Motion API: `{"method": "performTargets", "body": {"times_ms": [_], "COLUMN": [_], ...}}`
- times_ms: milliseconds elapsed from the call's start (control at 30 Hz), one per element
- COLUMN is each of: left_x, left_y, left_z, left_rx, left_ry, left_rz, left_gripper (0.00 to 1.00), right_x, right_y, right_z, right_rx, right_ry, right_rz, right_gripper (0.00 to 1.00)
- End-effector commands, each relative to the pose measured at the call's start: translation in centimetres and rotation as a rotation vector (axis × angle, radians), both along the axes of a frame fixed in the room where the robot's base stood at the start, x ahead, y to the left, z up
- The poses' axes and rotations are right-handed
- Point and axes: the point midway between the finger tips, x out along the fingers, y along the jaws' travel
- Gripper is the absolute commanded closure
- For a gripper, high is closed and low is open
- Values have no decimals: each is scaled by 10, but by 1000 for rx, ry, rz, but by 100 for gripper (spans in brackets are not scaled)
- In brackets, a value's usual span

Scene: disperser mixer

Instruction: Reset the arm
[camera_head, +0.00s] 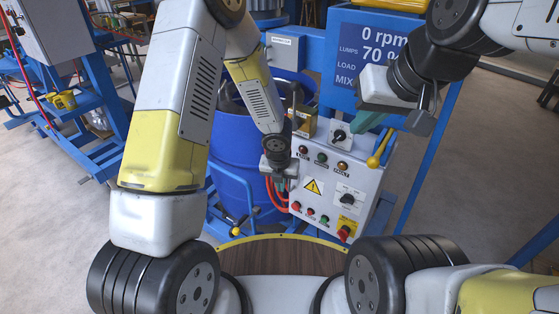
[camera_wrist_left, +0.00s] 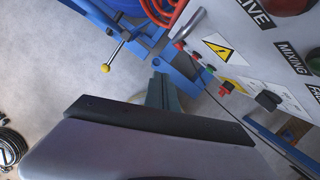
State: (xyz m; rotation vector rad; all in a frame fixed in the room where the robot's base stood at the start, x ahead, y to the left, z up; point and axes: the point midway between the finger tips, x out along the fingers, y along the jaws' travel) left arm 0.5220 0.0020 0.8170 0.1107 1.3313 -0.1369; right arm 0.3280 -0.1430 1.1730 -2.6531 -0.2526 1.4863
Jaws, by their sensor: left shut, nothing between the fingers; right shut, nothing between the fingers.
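My left arm comes in from the left in the head view and reaches down in front of the blue drum. My left gripper (camera_head: 281,184) is beside the left edge of the control panel (camera_head: 325,190), shut and empty. Its fingers (camera_wrist_left: 160,92) show in the left wrist view, over the floor and blue frame, left of the panel. My right gripper (camera_head: 362,132) is at the upper right, in front of the panel's top edge and below the display. It is shut with nothing in it. Whether either gripper touches the panel cannot be told.
The blue drum (camera_head: 230,130) stands behind my left arm. A blue display (camera_head: 370,50) reads 0 rpm and 70. A yellow-knobbed lever (camera_head: 376,158) sticks out by the panel's upper right. Red hoses (camera_head: 274,194) hang left of the panel. Open floor (camera_head: 60,240) lies at left.

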Motion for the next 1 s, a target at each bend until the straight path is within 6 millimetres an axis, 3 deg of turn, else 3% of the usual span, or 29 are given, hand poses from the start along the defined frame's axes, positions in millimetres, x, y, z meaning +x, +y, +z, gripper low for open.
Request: {"method": "performTargets", "body": {"times_ms": [133,433,567,767,1000], "left_x": [-4,-9,-5,-3,-43], "left_y": [3,5,16,66,123], "left_z": [26,42,61,142,237], "left_rx": [-3,0,-14,-116,-384], "left_ry": [-4,0,-21,-105,-164], "left_rz": [5,6,118,675,1480], "left_gripper": [100,100,100,100,100], "right_x": [0,0,0,0,0], "right_y": [0,0,0,0,0], "right_z": [0,0,0,0,0], "right_rx": [0,0,0,0,0], "right_ry": [0,0,0,0,0], "right_rz": [0,0,0,0,0], "right_gripper": [100,100,100,100,100]}}
